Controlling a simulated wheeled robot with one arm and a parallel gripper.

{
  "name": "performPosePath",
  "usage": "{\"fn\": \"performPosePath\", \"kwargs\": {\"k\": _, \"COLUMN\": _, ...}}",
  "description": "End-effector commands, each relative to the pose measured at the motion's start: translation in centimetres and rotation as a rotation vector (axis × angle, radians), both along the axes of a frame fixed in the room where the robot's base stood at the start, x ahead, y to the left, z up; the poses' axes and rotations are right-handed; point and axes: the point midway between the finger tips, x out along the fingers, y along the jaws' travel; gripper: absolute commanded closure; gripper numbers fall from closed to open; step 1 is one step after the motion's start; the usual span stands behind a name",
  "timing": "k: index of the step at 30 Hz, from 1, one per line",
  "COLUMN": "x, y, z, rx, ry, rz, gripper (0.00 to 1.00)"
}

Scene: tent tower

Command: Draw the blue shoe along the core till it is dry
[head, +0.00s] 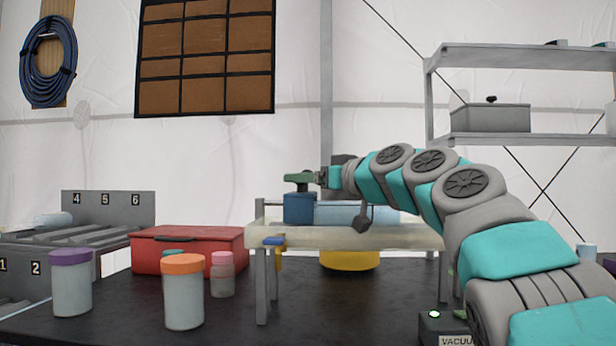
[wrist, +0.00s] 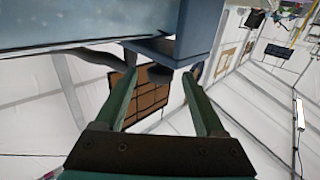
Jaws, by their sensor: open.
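The dark blue shoe (head: 299,208) sits at the left end of the pale blue core (head: 345,213), which lies lengthwise on a pale raised tray (head: 400,237). My gripper (head: 300,182), with green fingers, is just above the shoe. In the wrist view, my gripper (wrist: 160,73) is open, with its fingertips close to the shoe (wrist: 198,32) and a dark knob-like part between them. The core (wrist: 65,22) fills the upper left there. I cannot tell whether the fingers touch the shoe.
A yellow bowl (head: 350,260) is under the tray, and a blue-handled tap (head: 274,241) is at its front left. A red box (head: 187,249), lidded jars (head: 183,292) and a numbered rack (head: 108,206) stand left. A vacuum box (head: 443,328) is front right. The front middle tabletop is clear.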

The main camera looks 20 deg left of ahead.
Motion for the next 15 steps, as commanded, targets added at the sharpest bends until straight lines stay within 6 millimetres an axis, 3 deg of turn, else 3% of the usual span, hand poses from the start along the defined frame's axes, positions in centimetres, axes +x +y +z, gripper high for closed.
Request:
{"fn": "performPosePath", "kwargs": {"k": 2, "x": -0.02, "y": -0.01, "z": -0.01, "rx": 0.0, "ry": 0.0, "rz": 0.0, "gripper": 0.29}}
{"fn": "performPosePath", "kwargs": {"k": 15, "x": -0.03, "y": -0.04, "z": 0.01, "rx": 0.0, "ry": 0.0, "rz": 0.0, "gripper": 0.79}}
